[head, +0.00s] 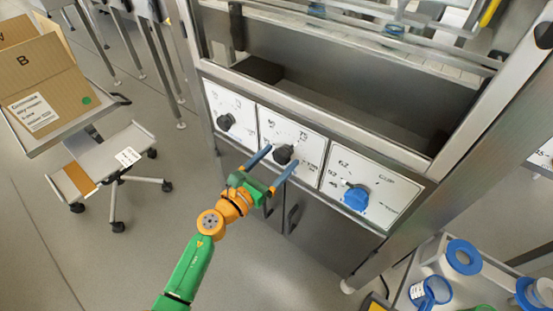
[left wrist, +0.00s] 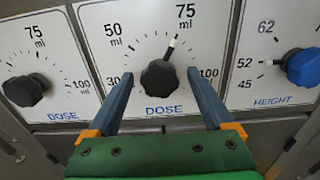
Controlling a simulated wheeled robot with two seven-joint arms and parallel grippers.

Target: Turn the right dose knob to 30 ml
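The right dose knob (head: 283,154) is a black knob on the middle white panel. In the left wrist view this knob (left wrist: 160,78) has a white pointer (left wrist: 172,43) aimed up and slightly right, just short of the 75 ml mark. The 30 ml label (left wrist: 112,86) is at lower left, partly hidden by a finger. My left gripper (head: 282,155) is open. Its two blue fingers, also in the left wrist view (left wrist: 160,73), point at the panel on either side of the knob, with a visible gap on each side. My right gripper is not in view.
The left dose knob (head: 225,122) is black and on the panel to the left. The blue height knob (head: 355,197) is on the panel to the right. Cabinet doors (head: 318,232) are below. Cardboard boxes (head: 50,85) stand on a trolley at far left.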

